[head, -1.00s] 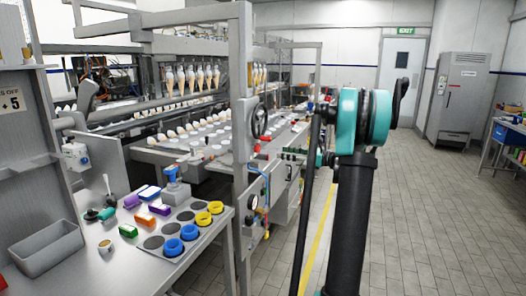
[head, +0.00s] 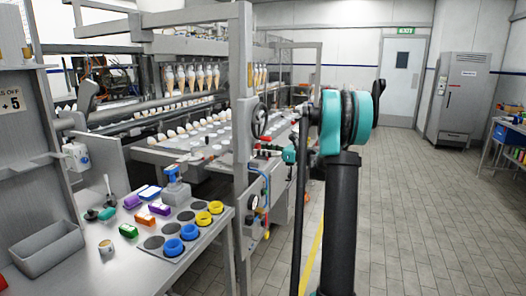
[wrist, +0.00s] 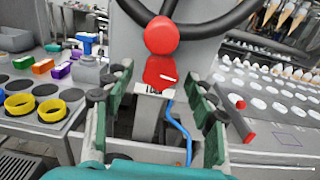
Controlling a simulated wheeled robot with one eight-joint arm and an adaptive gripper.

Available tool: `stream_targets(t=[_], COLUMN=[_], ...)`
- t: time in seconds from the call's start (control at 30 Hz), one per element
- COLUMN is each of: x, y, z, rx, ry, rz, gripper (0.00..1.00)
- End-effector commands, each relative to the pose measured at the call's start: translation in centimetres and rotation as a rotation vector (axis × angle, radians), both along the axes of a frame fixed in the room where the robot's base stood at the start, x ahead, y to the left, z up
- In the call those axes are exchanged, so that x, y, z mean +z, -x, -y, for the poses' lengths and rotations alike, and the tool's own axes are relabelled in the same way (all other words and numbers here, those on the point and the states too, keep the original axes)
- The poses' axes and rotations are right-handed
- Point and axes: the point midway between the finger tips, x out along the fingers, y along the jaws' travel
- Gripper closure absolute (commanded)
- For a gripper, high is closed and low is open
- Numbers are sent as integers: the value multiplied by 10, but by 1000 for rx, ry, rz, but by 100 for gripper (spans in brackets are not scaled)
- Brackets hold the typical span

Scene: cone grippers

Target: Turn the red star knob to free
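A red knob with a white pointer mark (wrist: 160,73) sits on the grey machine post, above a small printed label. It lies ahead, between the fingers of my gripper (wrist: 158,90). Its star outline is hard to make out at this angle. My gripper's green fingers with dark pads are spread on both sides, with nothing held and no clear contact with the knob. In the head view my gripper is small and partly hidden by my arm, near the post. The knob cannot be told apart clearly there.
A black handwheel (head: 260,121) with a red round hub (wrist: 162,35) sits just above the knob. A red lever (wrist: 241,121) sticks out at right. A blue hose (wrist: 178,128) hangs below. The bench at left holds yellow rings (wrist: 51,109) and coloured blocks. Floor at right is clear.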

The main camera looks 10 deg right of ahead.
Motion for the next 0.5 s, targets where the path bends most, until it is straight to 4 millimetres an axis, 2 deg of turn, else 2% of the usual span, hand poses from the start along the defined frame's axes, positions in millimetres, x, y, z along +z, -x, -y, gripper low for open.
stream_targets(t=[0.07, 0.37, 0.5], x=[0, 0, 0], y=[0, 0, 0], z=[0, 0, 0], rx=[0, 0, 0], ry=[0, 0, 13], rz=[0, 0, 21], gripper=[55, 92, 94])
